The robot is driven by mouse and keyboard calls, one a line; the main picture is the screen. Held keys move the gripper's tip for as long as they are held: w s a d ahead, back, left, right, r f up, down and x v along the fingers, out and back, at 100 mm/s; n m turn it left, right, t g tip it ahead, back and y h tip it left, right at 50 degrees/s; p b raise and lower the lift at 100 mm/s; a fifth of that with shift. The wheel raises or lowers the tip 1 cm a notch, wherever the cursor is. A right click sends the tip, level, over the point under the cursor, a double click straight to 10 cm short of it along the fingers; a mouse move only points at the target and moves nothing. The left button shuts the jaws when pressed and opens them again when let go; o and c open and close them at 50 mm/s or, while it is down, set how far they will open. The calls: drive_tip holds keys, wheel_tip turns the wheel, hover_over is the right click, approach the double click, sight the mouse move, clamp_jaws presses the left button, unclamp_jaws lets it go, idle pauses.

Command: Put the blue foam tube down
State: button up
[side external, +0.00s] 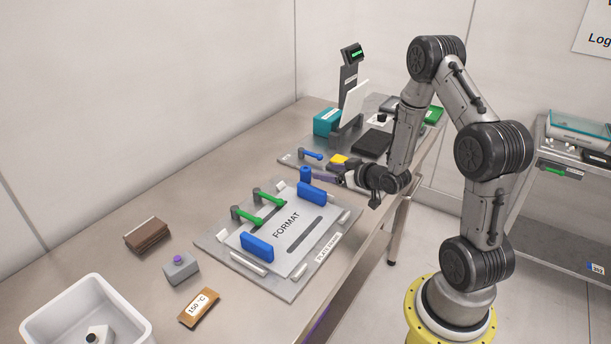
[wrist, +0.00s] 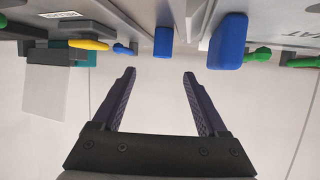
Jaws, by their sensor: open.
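The blue foam tube (side external: 305,175) stands upright at the far corner of the format plate area, beside a blue block. It also shows in the wrist view (wrist: 163,42), upside down, ahead of the fingers and in line with the gap between them. My gripper (side external: 322,175) is low over the bench, with its fingers pointing at the tube. In the wrist view my gripper (wrist: 159,76) is open, with nothing between its two purple fingers. The tube appears clear of the fingertips.
The plate frame (side external: 230,262) carries the format plate (side external: 283,232), blue blocks (side external: 312,193) (side external: 257,247) and green clamps (side external: 246,217). A blue-handled clamp (side external: 311,154) and a yellow item (side external: 339,161) lie behind my gripper. A white bin (side external: 132,305) stands at front left.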

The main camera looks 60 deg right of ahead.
sight(306, 168)
drive_tip(key=x, duration=0.9)
drive_tip(key=shift+a+r, duration=0.15)
drive_tip(key=shift+a, duration=0.05)
clamp_jaws()
